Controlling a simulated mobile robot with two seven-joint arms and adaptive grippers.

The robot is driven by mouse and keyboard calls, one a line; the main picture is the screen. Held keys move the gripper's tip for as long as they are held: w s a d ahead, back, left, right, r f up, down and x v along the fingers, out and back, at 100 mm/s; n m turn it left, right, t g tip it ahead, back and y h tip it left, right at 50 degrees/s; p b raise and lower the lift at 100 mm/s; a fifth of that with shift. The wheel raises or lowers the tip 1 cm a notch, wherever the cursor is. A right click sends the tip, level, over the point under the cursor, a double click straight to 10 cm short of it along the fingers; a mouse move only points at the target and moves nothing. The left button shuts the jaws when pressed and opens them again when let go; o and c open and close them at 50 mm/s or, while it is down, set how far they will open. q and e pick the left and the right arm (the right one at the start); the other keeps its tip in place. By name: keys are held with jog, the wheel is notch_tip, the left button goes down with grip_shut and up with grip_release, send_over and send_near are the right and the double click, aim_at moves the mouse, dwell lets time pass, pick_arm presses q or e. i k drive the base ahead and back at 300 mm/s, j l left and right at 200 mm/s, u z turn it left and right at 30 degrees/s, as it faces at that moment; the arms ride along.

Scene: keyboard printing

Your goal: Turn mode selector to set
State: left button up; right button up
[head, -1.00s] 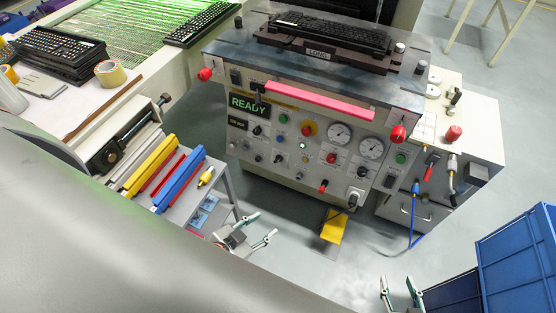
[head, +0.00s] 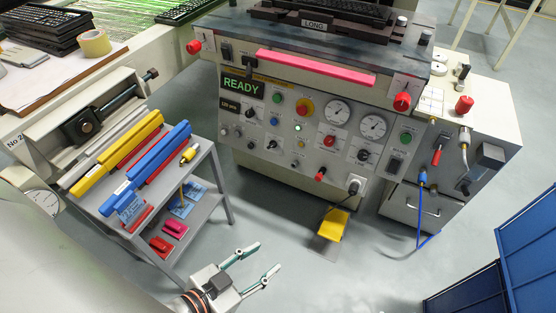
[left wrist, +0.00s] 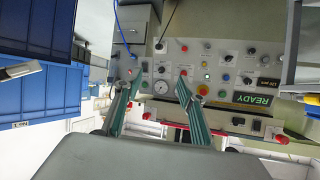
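The machine's grey control panel (head: 310,160) faces me in the head view, with several black rotary knobs. One black knob (head: 250,113) is below the green READY display (head: 241,86), and another (head: 364,155) is under the right gauge. The labels are too small to tell which knob is the mode selector or where it points. My left gripper (head: 264,260) is open and empty, in front of and below the panel, apart from it. In the left wrist view its open fingers (left wrist: 158,80) point toward the panel (left wrist: 215,75). My right gripper is not recognisable in any current view.
A small grey cart (head: 220,188) with yellow and blue bars stands left of my left gripper. A yellow pedal (head: 333,223) is on the floor under the panel. Blue bins (head: 530,250) stand at the right. Red-tipped knobs (head: 403,101) stick out from the machine.

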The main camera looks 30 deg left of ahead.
aim_at(273, 144)
jog(key=k+l, duration=0.1)
jog(key=i+l+u, duration=0.15)
jog(key=i+u, duration=0.2)
jog(key=i, duration=0.15)
jog(key=i+l+u, duration=0.3)
jog(key=i, duration=0.2)
